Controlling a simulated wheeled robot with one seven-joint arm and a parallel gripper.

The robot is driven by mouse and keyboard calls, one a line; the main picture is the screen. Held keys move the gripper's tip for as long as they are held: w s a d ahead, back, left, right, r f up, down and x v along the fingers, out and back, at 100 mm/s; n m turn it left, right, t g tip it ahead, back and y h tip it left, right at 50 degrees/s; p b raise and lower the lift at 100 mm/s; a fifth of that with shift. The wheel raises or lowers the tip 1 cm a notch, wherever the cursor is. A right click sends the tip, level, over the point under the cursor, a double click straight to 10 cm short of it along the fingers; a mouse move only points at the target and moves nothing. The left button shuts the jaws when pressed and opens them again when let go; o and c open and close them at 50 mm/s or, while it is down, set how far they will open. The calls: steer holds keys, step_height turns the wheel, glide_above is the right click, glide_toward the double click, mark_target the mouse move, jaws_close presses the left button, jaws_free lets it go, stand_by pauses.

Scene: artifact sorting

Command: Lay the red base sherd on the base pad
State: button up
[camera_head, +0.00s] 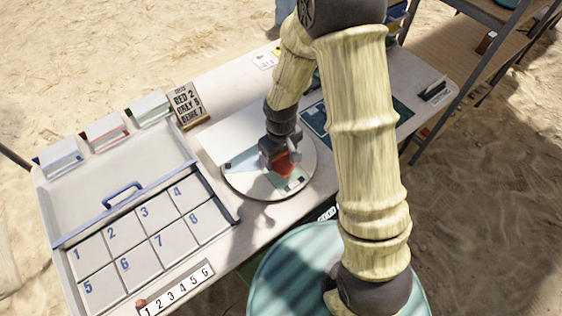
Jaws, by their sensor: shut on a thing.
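My gripper (279,157) points down over a round pale board (268,193) in the middle of the table. It is shut on a red sherd (288,163), which shows just below the fingers. The sherd is low over the board; whether it touches it I cannot tell. A pale blue patch (243,163) lies on the board's left part and a green patch (297,179) on its lower right. Which marked area is the base pad I cannot read, and my gripper and the sherd hide the middle of the board.
Left is a tray with numbered cells (120,236) and a blue handle (122,192). Small boxes (105,130) line its back edge, beside a lettered sign (186,103). A numbered strip (178,290) lies in front. A dark green mat (316,117) lies behind my arm.

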mark_target(281, 160)
steer(key=shift+f, duration=1.9)
steer(key=shift+f, duration=0.1)
steer(key=o, duration=1.1)
step_height(281, 160, up, 12)
steer(key=shift+p, duration=0.45)
